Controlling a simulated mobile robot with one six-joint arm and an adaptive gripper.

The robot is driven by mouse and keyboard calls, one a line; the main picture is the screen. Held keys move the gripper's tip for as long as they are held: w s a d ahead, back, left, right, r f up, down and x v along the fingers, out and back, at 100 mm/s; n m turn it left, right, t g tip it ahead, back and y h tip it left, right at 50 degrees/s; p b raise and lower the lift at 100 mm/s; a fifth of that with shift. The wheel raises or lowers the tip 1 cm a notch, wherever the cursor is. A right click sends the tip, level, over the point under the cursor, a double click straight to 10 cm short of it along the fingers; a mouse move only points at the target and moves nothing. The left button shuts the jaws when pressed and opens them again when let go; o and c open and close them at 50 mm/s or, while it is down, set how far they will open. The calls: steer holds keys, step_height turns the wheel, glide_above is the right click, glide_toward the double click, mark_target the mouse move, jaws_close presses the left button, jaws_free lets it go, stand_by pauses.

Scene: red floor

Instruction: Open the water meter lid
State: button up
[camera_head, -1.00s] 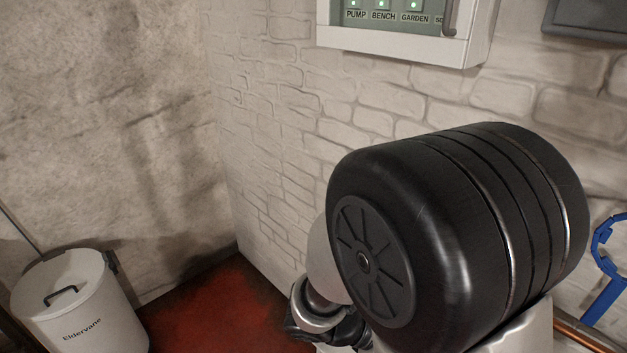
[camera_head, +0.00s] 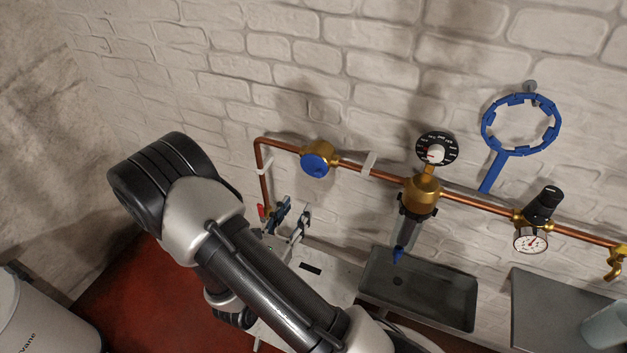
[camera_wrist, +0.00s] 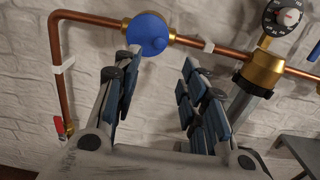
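The water meter (camera_head: 318,158) is a brass body on the copper pipe with a round blue lid (camera_head: 316,166) on its front. The lid looks shut. In the wrist view the blue lid (camera_wrist: 147,34) shows at the top, just beyond the left finger's tip. My gripper (camera_head: 290,212) is below the meter in the head view, partly hidden by my arm. In the wrist view my gripper (camera_wrist: 160,70) is open, with blue-padded fingers wide apart and only wall between them. I cannot tell how far the fingertips are from the lid.
The copper pipe (camera_head: 380,173) runs along the white brick wall. A brass filter with a dial (camera_head: 437,149) is right of the meter, above a grey tray (camera_head: 418,292). A blue ring wrench (camera_head: 520,124) hangs on the wall. A pressure gauge (camera_head: 530,240) is further right. A red-handled valve (camera_wrist: 60,125) is low left.

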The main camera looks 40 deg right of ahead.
mark_target(318, 175)
steer(key=b+x, duration=0.1)
steer(key=x, duration=1.1)
steer(key=shift+d+r, duration=0.1)
steer(key=shift+d, duration=0.15)
steer(key=shift+c, duration=0.5)
jaws_close()
